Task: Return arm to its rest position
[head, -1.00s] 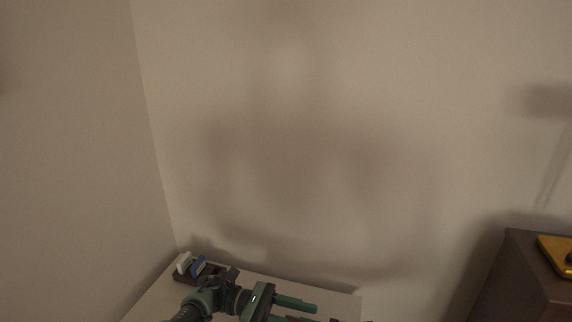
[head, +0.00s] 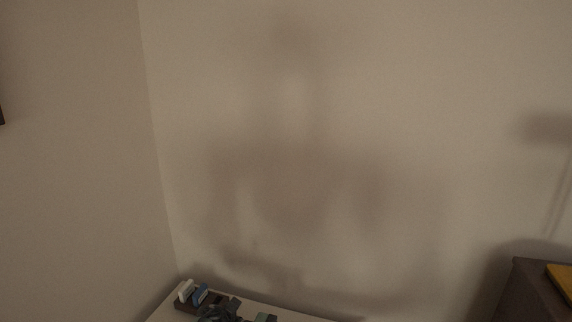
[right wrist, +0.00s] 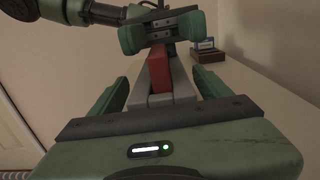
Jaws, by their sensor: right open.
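My right gripper (right wrist: 158,92) is open in the right wrist view, its green fingers apart on either side. Between and beyond them stand a red block (right wrist: 158,68) and grey upright pieces (right wrist: 181,80); whether a finger touches them is unclear. My left gripper (right wrist: 162,32) shows at the top of that view, just beyond the red block; I cannot tell whether it is open or holds anything. In the head view only a bit of my left arm (head: 218,313) shows at the bottom edge, over the white table (head: 290,315); its fingertips are cut off.
A dark holder (head: 187,306) with a white piece (head: 186,290) and a blue piece (head: 200,293) stands at the table's back-left corner. A dark cabinet (head: 526,290) with a yellow object (head: 562,278) is at right. Walls close in behind and left.

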